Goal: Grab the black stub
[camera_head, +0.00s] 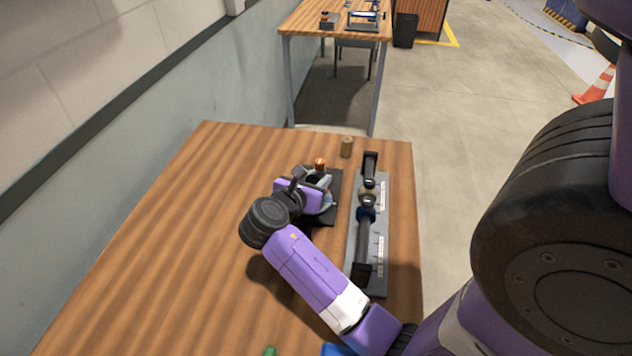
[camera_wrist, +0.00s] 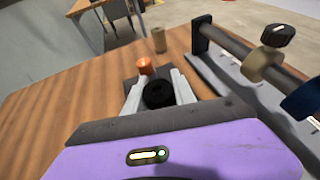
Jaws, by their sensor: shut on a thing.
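The black stub (camera_wrist: 158,94) shows in the wrist view as a dark round piece between the two light grey fingers. My gripper (camera_wrist: 159,91) is shut on it, with one finger on each side. In the head view my gripper (camera_head: 325,184) is over a dark flat plate (camera_head: 333,213), and the stub is mostly hidden by the gripper and wrist there. I cannot tell whether the stub touches the plate. An orange-topped piece (camera_wrist: 145,66) stands just beyond the fingers, and it also shows in the head view (camera_head: 320,163).
Right of my gripper, a long grey fixture (camera_head: 381,255) carries a dark rod with tan and blue collars. A tan cylinder (camera_head: 347,147) stands near the far table edge. The wooden table (camera_head: 170,240) is clear at left. A wall (camera_head: 130,130) runs along the left.

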